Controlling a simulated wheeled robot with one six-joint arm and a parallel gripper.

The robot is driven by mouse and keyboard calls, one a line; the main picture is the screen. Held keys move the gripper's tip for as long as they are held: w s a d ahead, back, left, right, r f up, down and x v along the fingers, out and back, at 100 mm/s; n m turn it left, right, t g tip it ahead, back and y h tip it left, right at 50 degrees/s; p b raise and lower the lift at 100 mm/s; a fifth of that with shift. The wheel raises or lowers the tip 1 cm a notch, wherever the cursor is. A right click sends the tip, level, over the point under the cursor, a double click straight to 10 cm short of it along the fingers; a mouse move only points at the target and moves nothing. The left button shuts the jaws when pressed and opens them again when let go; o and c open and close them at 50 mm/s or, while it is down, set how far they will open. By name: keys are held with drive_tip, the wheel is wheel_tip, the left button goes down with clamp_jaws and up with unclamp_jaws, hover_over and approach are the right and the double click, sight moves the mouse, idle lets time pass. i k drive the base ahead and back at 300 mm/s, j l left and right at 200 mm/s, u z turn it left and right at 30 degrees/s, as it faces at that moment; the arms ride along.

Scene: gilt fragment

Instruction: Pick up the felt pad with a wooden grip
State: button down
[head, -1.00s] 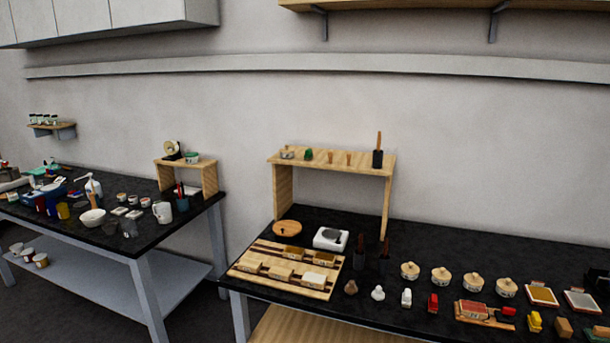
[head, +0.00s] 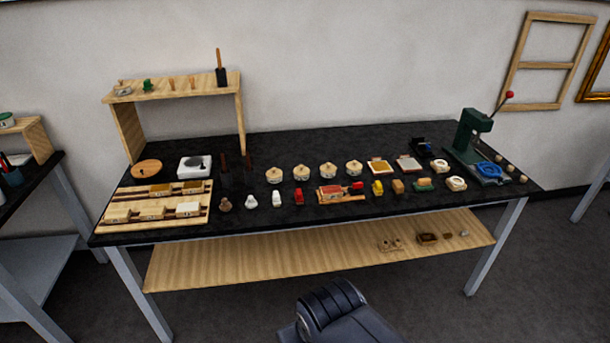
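A small green pad with a tan, wood-like block on top (head: 424,184) lies on the black table (head: 330,225), in the front row right of centre. It looks like the felt pad with a wooden grip, but it is too small to be sure. A tan block (head: 398,187) stands just left of it and a round cream piece (head: 456,184) just right. A dark part of my own arm shows at the bottom centre, well below the table edge. My gripper's fingers are not in view.
A green press with a red knob (head: 475,135) stands at the table's right end. Lidded pots (head: 327,170) stand behind the front row. A wooden rack of blocks (head: 125,222) is at the left, with a raised wooden shelf (head: 127,135) behind. Below is a wooden undershelf (head: 300,255).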

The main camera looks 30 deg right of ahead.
sight(422, 184)
drive_tip(key=z, duration=1.65)
